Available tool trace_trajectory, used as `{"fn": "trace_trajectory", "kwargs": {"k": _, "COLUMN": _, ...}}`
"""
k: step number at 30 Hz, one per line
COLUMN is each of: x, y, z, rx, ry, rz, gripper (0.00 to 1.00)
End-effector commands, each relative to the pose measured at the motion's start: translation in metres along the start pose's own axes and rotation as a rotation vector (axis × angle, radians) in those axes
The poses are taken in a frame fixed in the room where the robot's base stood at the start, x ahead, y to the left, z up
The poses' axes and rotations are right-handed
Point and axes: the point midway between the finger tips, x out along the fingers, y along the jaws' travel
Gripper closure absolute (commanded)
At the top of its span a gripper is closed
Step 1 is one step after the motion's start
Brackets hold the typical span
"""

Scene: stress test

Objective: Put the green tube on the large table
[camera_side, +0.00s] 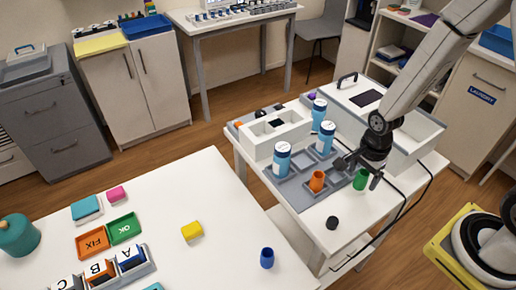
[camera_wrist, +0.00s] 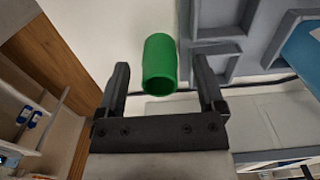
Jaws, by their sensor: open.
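The green tube (camera_side: 361,179) stands on the small table's white top, beside the grey tray. In the wrist view the green tube (camera_wrist: 160,64) shows between the two black fingers, with a gap on each side. My gripper (camera_side: 359,170) is open around or just above the tube; the fingers do not touch it in the wrist view. The gripper also shows in the wrist view (camera_wrist: 162,92). The large white table (camera_side: 215,210) is at the lower left of the side view. A yellow block (camera_side: 192,231) and a blue cup (camera_side: 267,258) stand on it.
The grey tray (camera_side: 294,188) holds an orange tube (camera_side: 317,181) and blue-white bottles (camera_side: 282,160). A black cap (camera_side: 332,223) lies near the small table's front edge. A dark cable runs along its right side. The large table's right part has free room.

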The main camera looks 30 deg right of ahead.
Motion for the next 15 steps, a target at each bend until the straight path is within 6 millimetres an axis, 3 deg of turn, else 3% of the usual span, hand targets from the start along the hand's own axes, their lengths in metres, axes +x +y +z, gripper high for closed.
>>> {"fn": "trace_trajectory", "kwargs": {"k": 4, "x": -0.0001, "y": 0.0001, "z": 0.0, "rx": 0.0, "ry": 0.0, "rz": 0.0, "gripper": 0.12}}
{"fn": "trace_trajectory", "kwargs": {"k": 12, "x": -0.0002, "y": 0.0001, "z": 0.0, "rx": 0.0, "ry": 0.0, "rz": 0.0, "gripper": 0.98}}
{"fn": "trace_trajectory", "kwargs": {"k": 15, "x": -0.0002, "y": 0.0001, "z": 0.0, "rx": 0.0, "ry": 0.0, "rz": 0.0, "gripper": 1.0}}
